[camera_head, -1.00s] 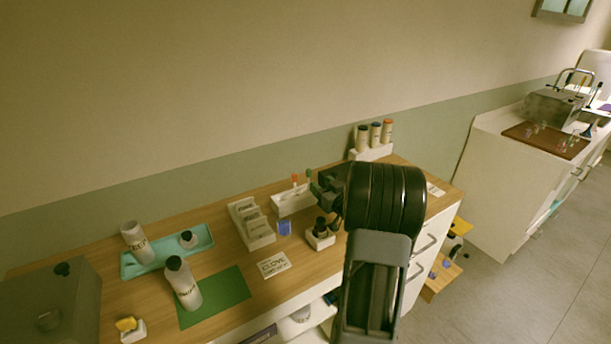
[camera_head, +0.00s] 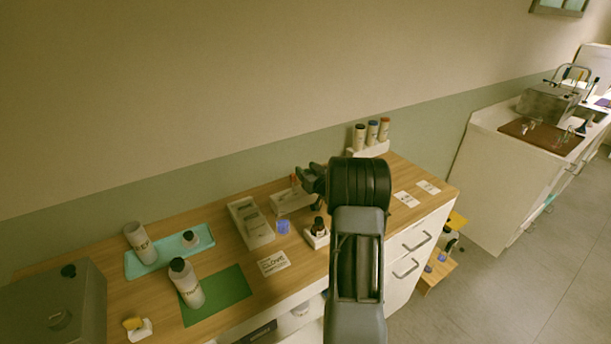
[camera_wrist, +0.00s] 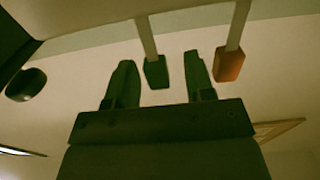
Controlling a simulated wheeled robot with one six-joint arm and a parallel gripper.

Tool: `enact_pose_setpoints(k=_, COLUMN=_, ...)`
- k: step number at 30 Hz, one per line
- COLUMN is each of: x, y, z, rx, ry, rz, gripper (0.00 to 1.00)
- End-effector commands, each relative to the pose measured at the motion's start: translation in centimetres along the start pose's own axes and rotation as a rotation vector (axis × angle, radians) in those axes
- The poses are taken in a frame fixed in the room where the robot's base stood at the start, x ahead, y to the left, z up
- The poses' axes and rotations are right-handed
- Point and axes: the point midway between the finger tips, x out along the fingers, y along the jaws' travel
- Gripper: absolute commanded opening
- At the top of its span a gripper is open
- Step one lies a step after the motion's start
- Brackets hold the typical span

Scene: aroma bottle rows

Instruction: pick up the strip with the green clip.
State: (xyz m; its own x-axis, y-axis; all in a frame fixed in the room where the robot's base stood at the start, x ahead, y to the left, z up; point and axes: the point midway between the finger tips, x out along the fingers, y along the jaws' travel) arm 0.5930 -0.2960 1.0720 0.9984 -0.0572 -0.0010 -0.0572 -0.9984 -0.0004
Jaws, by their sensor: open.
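The strip with the green clip (camera_wrist: 149,38) shows in the wrist view as a thin pale strip. Its dark green clip (camera_wrist: 156,72) lies in the picture between the two fingers of my gripper (camera_wrist: 159,62), with a gap on each side. My gripper is open and holds nothing. A similar strip with an orange clip (camera_wrist: 229,65) is just right of the right finger. In the head view my gripper (camera_head: 308,179) is at the white strip holder (camera_head: 281,205) and hides the green clip. The orange clip (camera_head: 295,179) shows left of the gripper.
A white rack of bottles (camera_head: 368,150) stands behind my arm. A dark bottle in a white stand (camera_head: 311,240), a blue item (camera_head: 283,227) and a white compartment tray (camera_head: 262,238) are near the holder. A teal tray (camera_head: 137,270) and green mat (camera_head: 240,288) lie left.

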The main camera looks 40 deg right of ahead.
Motion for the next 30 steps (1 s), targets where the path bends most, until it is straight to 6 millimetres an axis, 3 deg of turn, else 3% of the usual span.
enact_pose_setpoints(k=5, x=0.00, y=0.01, z=0.01, rx=0.000, ry=0.000, rz=0.000, gripper=0.49)
enact_pose_setpoints(k=21, x=-0.02, y=0.01, z=-0.02, rx=0.000, ry=0.001, rz=0.000, gripper=0.00)
enact_pose_setpoints(k=30, x=-0.01, y=0.00, z=-0.46, rx=-0.002, ry=0.003, rz=0.000, gripper=0.00)
